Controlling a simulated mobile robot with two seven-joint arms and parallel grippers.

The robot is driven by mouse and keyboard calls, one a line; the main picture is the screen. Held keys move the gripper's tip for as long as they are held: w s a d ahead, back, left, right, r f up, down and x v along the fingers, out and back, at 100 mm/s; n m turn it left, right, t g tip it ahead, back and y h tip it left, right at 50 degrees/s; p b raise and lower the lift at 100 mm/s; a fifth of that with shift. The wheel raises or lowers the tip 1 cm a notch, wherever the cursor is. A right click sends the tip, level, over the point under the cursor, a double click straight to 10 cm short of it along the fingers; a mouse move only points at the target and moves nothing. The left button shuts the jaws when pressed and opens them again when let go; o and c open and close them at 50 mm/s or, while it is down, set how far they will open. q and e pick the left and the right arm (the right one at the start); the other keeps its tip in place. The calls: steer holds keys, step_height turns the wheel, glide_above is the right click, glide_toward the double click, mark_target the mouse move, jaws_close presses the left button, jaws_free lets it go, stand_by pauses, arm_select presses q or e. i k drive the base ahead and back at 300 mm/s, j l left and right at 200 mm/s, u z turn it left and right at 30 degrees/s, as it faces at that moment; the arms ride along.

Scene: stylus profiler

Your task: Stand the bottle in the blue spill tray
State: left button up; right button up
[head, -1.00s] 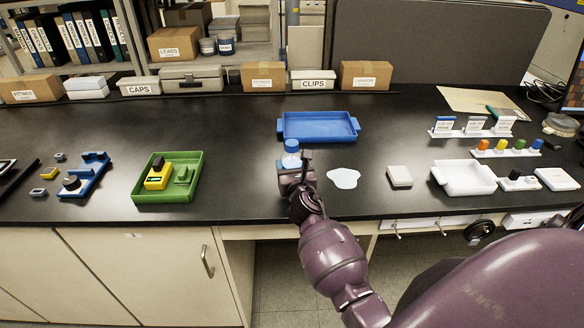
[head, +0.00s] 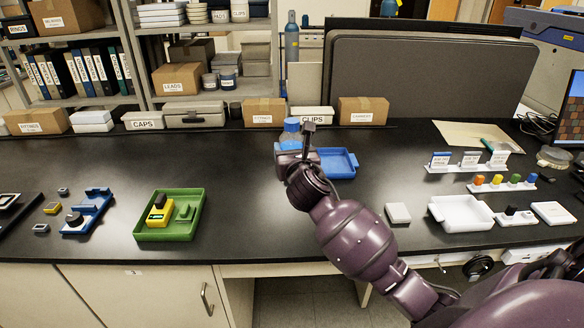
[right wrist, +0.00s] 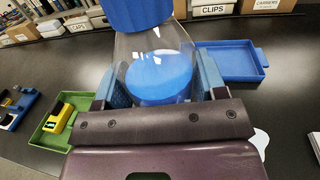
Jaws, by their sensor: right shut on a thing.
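The clear bottle with a blue cap (head: 291,125) is held roughly upright in my right gripper (head: 293,144). In the right wrist view the bottle (right wrist: 158,70) sits between the two blue finger pads, with something blue inside it. The blue spill tray (head: 343,161) lies on the bench. In the head view my gripper and the bottle hide its left part. In the right wrist view the empty tray (right wrist: 228,73) shows to the right of the bottle. The bottle appears raised above the bench. My left gripper is out of view.
A pale puddle (right wrist: 261,142) lies on the bench, hidden behind my arm in the head view. Boxes, including CLIPS (head: 312,118), line the back. Bench between green and blue trays is clear.

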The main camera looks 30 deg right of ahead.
mark_target(334, 161)
steer(key=i+l+z, duration=0.1)
steer(key=i+l, duration=0.75)
